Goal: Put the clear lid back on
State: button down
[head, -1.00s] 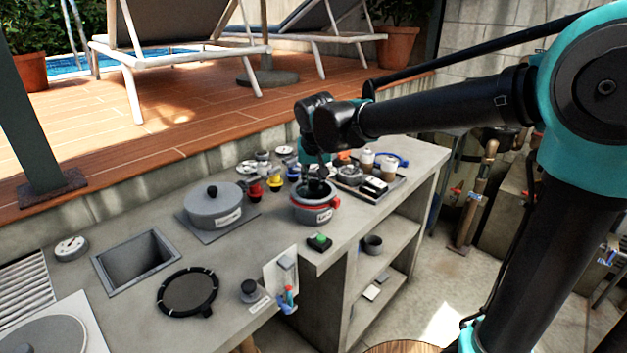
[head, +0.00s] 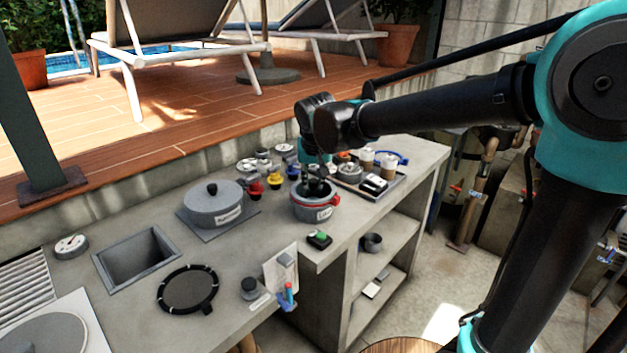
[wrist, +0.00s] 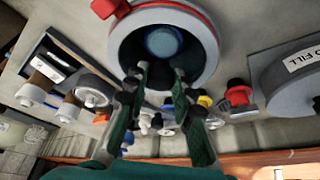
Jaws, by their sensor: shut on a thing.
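A grey pot (head: 311,211) with a red band around its rim stands on the counter; its open mouth also fills the top of the wrist view (wrist: 118,42). A round disc with a black rim and side tabs (head: 187,290) lies flat at the counter's front; it looks like the clear lid, its middle showing smoky grey. My gripper (wrist: 160,86) has its dark green fingers at the pot's mouth, pointing into it. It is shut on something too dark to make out. A pale blue round shape (wrist: 163,42) shows deep inside the pot.
A lidded grey pot (head: 214,206) stands left of the red-banded pot, with small red and yellow knobs (head: 274,181) behind. A tray (head: 393,190) of parts is to the right. A square opening (head: 137,257) and a small green-topped box (head: 319,239) are nearer.

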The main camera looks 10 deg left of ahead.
jog(key=c, duration=1)
grip_release()
jog(key=shift+c, duration=0.2)
jog(key=shift+r, duration=2.5)
jog(key=shift+r, duration=0.1)
jog(key=shift+r, duration=1.9)
